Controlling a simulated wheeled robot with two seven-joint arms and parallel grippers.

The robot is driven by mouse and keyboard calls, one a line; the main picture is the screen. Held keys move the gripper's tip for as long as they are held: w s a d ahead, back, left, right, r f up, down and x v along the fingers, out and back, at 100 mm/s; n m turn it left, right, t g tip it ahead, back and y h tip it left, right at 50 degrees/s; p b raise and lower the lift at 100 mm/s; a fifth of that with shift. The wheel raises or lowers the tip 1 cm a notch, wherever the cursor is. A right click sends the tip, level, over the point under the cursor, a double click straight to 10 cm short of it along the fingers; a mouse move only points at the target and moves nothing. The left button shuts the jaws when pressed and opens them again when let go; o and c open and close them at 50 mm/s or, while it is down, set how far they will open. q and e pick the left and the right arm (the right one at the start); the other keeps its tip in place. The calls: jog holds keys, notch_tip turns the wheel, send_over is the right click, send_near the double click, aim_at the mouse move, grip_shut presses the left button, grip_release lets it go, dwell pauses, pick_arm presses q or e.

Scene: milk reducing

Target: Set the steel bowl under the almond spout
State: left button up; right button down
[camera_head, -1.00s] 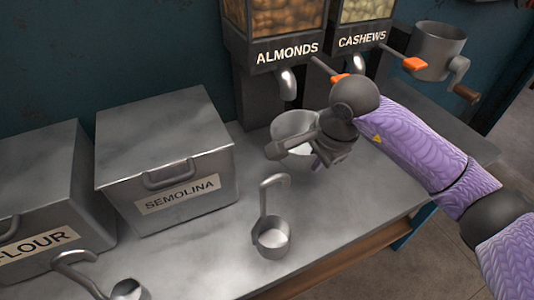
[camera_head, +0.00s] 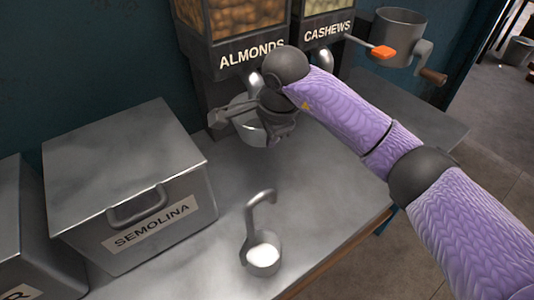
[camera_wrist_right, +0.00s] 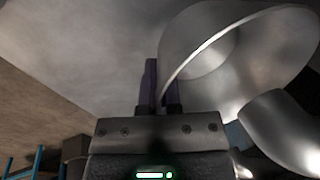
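The steel bowl (camera_head: 252,133) is held up at the foot of the almond dispenser (camera_head: 216,62), close to the almond spout (camera_head: 254,80). My right gripper (camera_head: 273,128) and wrist cover part of the bowl and spout, so their exact alignment cannot be told. In the right wrist view the bowl (camera_wrist_right: 225,60) fills the upper right, with its rim at the two close-set fingers (camera_wrist_right: 160,88). The gripper looks shut on the bowl's rim. A curved metal piece (camera_wrist_right: 285,130), likely a spout, shows beside the bowl there. My left gripper is not in view.
A grinder (camera_head: 400,35) is farther right. The semolina box (camera_head: 130,180) stands left; the counter between is clear.

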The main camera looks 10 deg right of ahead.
aim_at(269, 176)
notch_tip(269, 176, down, 10)
jog(key=b, duration=0.4)
jog(key=shift+s+b, duration=0.1)
jog(key=shift+b, duration=0.25)
jog(key=shift+r, duration=0.25)
jog(key=shift+f, duration=0.15)
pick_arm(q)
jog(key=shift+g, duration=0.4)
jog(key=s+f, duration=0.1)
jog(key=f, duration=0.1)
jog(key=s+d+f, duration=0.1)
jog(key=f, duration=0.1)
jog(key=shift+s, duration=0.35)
pick_arm(e)
jog(key=c, duration=0.8)
grip_release()
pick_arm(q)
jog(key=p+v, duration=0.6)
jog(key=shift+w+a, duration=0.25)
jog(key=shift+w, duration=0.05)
pick_arm(e)
jog(key=v, duration=1.2)
jog(key=shift+d, duration=0.15)
